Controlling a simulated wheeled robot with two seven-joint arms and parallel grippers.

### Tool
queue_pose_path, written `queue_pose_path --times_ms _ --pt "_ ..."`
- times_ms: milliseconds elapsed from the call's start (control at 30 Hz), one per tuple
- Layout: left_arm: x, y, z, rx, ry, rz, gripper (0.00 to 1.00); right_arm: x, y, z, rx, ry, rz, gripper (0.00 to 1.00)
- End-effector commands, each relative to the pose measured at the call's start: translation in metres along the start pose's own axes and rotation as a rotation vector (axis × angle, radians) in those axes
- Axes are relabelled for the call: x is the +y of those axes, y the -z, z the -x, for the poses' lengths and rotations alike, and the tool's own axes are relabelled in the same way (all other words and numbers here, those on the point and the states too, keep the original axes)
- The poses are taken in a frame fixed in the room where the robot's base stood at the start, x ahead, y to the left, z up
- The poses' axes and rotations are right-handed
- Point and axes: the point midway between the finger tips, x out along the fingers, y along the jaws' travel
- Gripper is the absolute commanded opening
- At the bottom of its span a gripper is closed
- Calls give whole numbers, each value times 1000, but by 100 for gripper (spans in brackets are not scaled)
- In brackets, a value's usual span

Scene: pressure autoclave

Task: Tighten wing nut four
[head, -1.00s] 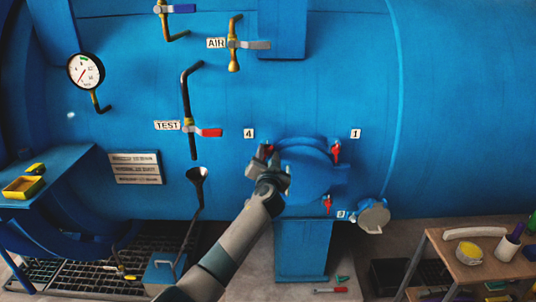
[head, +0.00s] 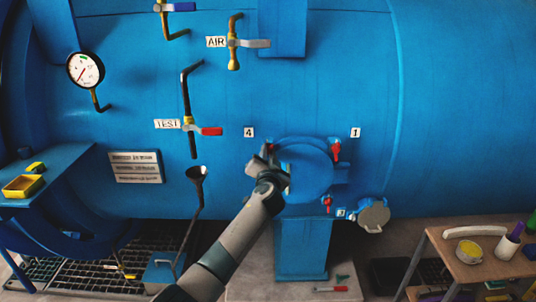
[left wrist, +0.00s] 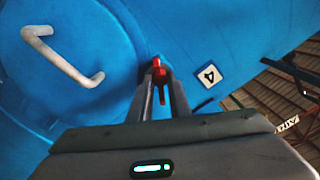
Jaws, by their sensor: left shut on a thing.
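Red wing nut four (left wrist: 159,72) sits at the edge of the round blue door (head: 305,172), beside the label 4 (head: 249,132). The label also shows in the left wrist view (left wrist: 208,75). My left gripper (head: 267,160) reaches up to the door's upper left edge. In the left wrist view its fingers (left wrist: 160,78) are shut on the red wing nut, one on each side. In the head view the gripper covers most of this nut. My right gripper is in neither view.
Other red wing nuts sit at the door's upper right (head: 336,150) and lower right (head: 327,204). A white door handle (left wrist: 62,57) stands out to the left in the wrist view. A wooden table (head: 480,262) stands at the lower right.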

Motion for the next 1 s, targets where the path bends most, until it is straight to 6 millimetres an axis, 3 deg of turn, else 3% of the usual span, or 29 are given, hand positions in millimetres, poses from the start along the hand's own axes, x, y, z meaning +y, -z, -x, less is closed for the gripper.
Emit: queue_pose_path --times_ms 367,1000 --pt "2 -1 0 0 -1 -253 0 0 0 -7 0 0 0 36" --pt "4 -2 0 -1 -2 -862 0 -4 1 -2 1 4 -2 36"
